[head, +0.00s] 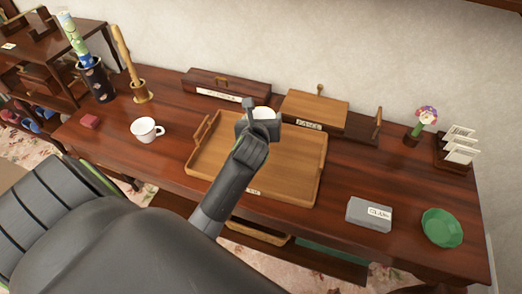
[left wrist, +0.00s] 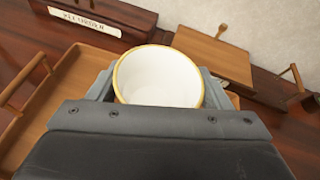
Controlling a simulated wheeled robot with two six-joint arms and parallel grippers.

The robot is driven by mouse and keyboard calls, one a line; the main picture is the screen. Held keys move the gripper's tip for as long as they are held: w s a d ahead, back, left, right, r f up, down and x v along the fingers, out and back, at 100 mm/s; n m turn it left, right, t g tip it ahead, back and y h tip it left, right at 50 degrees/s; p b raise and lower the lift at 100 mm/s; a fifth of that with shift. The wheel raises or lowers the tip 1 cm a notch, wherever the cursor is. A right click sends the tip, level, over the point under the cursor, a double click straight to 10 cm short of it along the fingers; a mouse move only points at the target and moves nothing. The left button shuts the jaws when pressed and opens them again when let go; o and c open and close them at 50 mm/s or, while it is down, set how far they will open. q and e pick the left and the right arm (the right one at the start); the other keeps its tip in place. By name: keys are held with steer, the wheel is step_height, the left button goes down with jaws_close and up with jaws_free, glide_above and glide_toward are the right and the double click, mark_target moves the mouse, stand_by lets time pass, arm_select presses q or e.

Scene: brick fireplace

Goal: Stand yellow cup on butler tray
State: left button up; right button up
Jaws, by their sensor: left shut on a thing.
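The yellow cup shows as a white-lined cup with a yellow rim in the left wrist view (left wrist: 158,78), its opening facing the camera. In the head view only a small part of it (head: 263,112) shows past my gripper. My left gripper (head: 258,120) is shut on the cup, over the far part of the butler tray. The tray (head: 213,155) is light wood with raised edges and handles, and its left side shows in the left wrist view (left wrist: 65,88). Whether the cup touches the tray is hidden. My right gripper is not in view.
A white mug (head: 144,130) stands left of the tray. A dark labelled box (head: 226,85) and a wooden-lidded box (head: 313,109) are behind it. A grey box (head: 369,213) and a green bowl (head: 441,227) are at right.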

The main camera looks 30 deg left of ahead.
arm_select(q)
steer(key=f, duration=0.6)
steer(key=shift+s+a+f+b, duration=0.15)
steer(key=shift+s+a+b, duration=0.05)
steer(key=shift+b, duration=0.15)
step_height(320, 180, down, 4)
steer(key=shift+f+b, duration=0.2)
steer(key=shift+b, duration=0.2)
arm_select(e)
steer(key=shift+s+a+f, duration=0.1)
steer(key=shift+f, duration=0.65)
arm_select(q)
steer(key=shift+f, duration=0.15)
steer(key=o, duration=1)
steer(key=shift+o, duration=0.2)
